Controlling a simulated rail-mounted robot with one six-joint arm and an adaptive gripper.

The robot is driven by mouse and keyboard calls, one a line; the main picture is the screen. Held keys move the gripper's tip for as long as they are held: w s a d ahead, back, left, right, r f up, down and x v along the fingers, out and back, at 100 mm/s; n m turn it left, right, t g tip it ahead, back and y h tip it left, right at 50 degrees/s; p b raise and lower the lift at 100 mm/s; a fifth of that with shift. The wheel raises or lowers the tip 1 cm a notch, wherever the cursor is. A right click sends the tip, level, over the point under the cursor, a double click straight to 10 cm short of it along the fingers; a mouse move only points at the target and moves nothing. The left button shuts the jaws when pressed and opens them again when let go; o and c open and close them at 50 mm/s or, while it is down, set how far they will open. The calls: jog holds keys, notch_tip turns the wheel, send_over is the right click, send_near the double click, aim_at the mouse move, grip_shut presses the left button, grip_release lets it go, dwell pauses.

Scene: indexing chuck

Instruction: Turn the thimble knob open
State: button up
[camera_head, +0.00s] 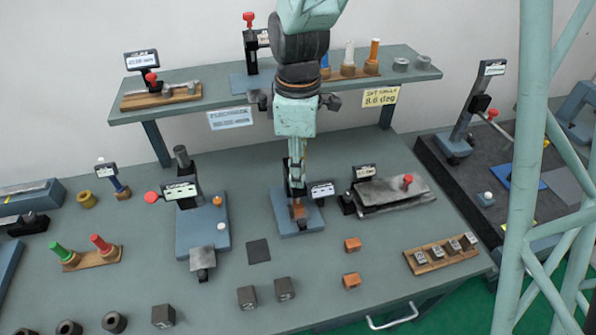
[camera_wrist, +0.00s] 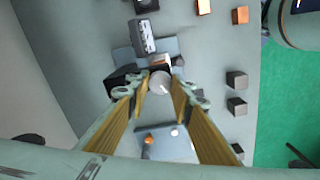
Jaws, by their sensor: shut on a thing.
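The thimble knob (camera_wrist: 160,83) is a round grey cap with a pale line across its top, seen in the wrist view. It sits on a small instrument with a blue base (camera_head: 286,226) and a digital display (camera_head: 322,190); the display also shows in the wrist view (camera_wrist: 142,37). My gripper (camera_head: 297,186) points down over this instrument. In the wrist view my gripper (camera_wrist: 160,90) has its two fingers on either side of the knob, shut on it. In the head view the gripper hides the knob.
Left of it stands another gauge on a blue base (camera_head: 203,235); right is a grey plate (camera_head: 392,193) with a red knob. Orange blocks (camera_head: 352,244) and dark cubes (camera_head: 247,297) lie in front. A raised shelf (camera_head: 225,97) runs behind.

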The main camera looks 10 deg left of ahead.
jog(key=n, duration=1.1)
jog(key=shift+b, duration=0.35)
jog(key=n, duration=0.5)
jog(key=shift+n, duration=2.7)
jog(key=o, duration=0.9)
jog(key=shift+r, duration=0.1)
